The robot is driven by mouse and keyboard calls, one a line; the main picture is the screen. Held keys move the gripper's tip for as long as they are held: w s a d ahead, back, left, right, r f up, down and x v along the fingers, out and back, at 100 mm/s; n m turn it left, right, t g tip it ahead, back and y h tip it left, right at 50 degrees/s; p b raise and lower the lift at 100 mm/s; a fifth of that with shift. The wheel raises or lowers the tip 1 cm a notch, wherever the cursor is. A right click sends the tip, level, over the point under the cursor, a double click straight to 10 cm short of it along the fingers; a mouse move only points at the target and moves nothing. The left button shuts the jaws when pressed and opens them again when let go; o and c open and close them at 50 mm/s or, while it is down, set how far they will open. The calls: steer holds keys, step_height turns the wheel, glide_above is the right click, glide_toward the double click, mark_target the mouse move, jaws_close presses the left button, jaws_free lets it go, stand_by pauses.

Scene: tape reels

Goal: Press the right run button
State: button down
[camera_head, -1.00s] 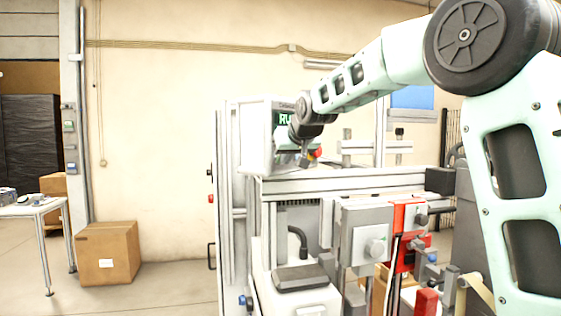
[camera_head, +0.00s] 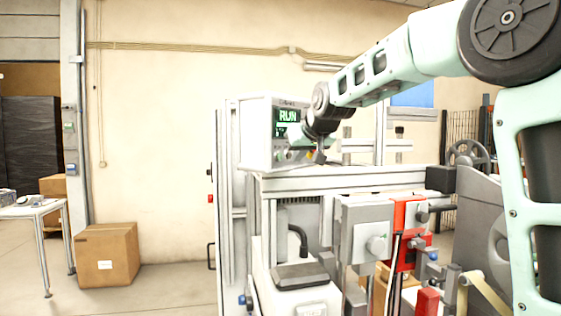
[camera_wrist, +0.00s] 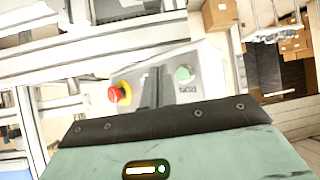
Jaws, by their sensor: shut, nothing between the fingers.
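The white control box (camera_head: 257,135) stands on top of the machine frame, its green screen (camera_head: 288,116) reading RUN. Below the screen, a small green button (camera_head: 280,155) shows on its front. In the wrist view the green button (camera_wrist: 184,73) is on the panel, with a label beside it. A red stop button (camera_wrist: 119,93) on a yellow ring is on the other side. My gripper (camera_head: 319,158) is shut and empty in front of the box, right of the green button. In the wrist view its dark fingers (camera_wrist: 149,88) lie between the two buttons; contact cannot be told.
Below the box are a grey unit (camera_head: 368,235) with a knob and a red block (camera_head: 405,218). A cardboard box (camera_head: 106,253) sits on the floor at left, near a white table (camera_head: 36,209). The floor between them and the machine is clear.

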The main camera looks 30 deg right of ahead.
steer(key=shift+s+d+b, duration=0.25)
steer(key=shift+s, duration=0.35)
steer(key=shift+s+d+b, duration=0.2)
steer(key=shift+s+b, duration=0.05)
steer(key=shift+s, duration=0.35)
steer(key=s+a+f+n+g+y+b, duration=0.1)
steer(key=s+a+f+g, duration=0.1)
steer(key=s+a+f, duration=0.35)
steer(key=s+a+f+n+g+y, duration=0.1)
steer(key=s+a+f+n+y, duration=0.1)
steer(key=a+f, duration=0.65)
steer(key=s+a+f+n+g+y+b, duration=0.15)
steer(key=s+a+f, duration=0.25)
steer(key=a, duration=0.5)
steer(key=s+a+f+n+g, duration=0.1)
steer(key=s+a+f+g, duration=0.1)
steer(key=s+f, duration=0.3)
steer(key=s+a+f+n+g+h, duration=0.1)
steer(key=s+f, duration=0.4)
steer(key=s, duration=0.7)
steer(key=s+a+f+n+g+h, duration=0.1)
steer(key=s+a+f+n+g, duration=0.2)
steer(key=s+f, duration=0.2)
steer(key=s, duration=0.3)
steer(key=shift+s+f, duration=0.35)
steer(key=shift+f, duration=0.05)
